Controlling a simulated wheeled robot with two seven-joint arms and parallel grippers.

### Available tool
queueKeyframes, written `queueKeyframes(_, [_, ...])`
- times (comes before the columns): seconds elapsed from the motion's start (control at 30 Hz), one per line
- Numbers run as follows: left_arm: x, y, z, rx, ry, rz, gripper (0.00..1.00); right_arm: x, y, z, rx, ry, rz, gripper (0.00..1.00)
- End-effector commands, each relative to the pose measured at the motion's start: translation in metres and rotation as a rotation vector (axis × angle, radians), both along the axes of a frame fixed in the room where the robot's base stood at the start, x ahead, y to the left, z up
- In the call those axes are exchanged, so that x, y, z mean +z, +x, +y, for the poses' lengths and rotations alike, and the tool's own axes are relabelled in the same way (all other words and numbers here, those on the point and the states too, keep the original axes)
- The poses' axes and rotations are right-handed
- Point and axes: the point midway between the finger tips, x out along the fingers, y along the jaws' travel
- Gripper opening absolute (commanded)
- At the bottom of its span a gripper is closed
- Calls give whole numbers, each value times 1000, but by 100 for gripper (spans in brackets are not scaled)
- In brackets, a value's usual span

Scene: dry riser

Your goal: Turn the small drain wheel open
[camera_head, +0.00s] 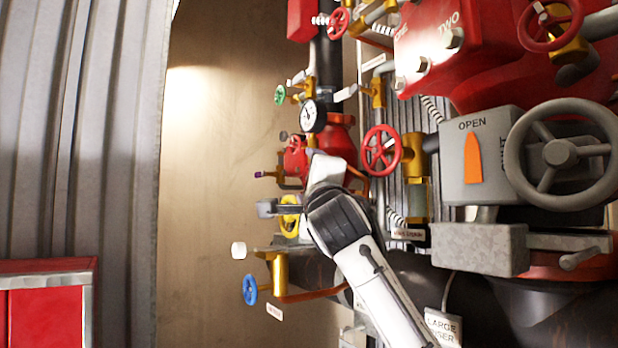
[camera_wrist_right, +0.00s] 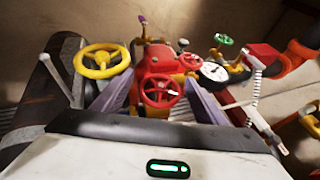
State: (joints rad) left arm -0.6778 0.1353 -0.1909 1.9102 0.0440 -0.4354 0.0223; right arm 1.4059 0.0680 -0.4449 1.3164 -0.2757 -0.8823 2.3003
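Several small handwheels are in view, and I cannot read which one is the drain wheel. A red wheel (camera_wrist_right: 161,91) on a red valve body shows between my fingers in the right wrist view. A yellow wheel (camera_wrist_right: 102,60) lies left of them there; in the head view the yellow wheel (camera_head: 289,216) is partly hidden by my gripper. A blue wheel (camera_head: 250,290) sits lower left on a brass valve. My right gripper (camera_head: 296,190) is among these valves; in the wrist view its fingers stand apart and hold nothing. I cannot tell whether they touch anything. My left gripper is out of view.
A gauge (camera_head: 313,116), a green wheel (camera_head: 280,95) and a red wheel (camera_head: 381,150) are close above and right. A grey box marked OPEN (camera_head: 480,150) with a large grey wheel (camera_head: 563,153) stands at right. The bare wall (camera_head: 205,180) on the left leaves free room.

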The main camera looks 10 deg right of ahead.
Motion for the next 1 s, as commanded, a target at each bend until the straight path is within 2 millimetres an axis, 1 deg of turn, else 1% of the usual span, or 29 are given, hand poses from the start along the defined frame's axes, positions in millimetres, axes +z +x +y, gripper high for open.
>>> queueKeyframes(0.03, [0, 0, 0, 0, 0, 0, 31, 0, 0, 0, 0, 0, 0, 58])
queueKeyframes(0.17, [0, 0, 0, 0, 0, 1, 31, 0, 0, 0, 0, 0, 0, 36])
queueKeyframes(0.2, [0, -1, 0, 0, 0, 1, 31, 0, 0, 0, 0, 0, 0, 29])
queueKeyframes(0.23, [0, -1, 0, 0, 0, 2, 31, 0, 0, 0, 0, 0, 0, 25])
queueKeyframes(0.57, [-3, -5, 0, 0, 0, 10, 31, 0, 0, 2, 5, -9, 38, 25])
queueKeyframes(0.77, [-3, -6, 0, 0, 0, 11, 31, 0, -1, 3, 9, -39, 125, 25])
queueKeyframes(1.0, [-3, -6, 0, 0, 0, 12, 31, 0, -1, 3, 7, -99, 278, 25])
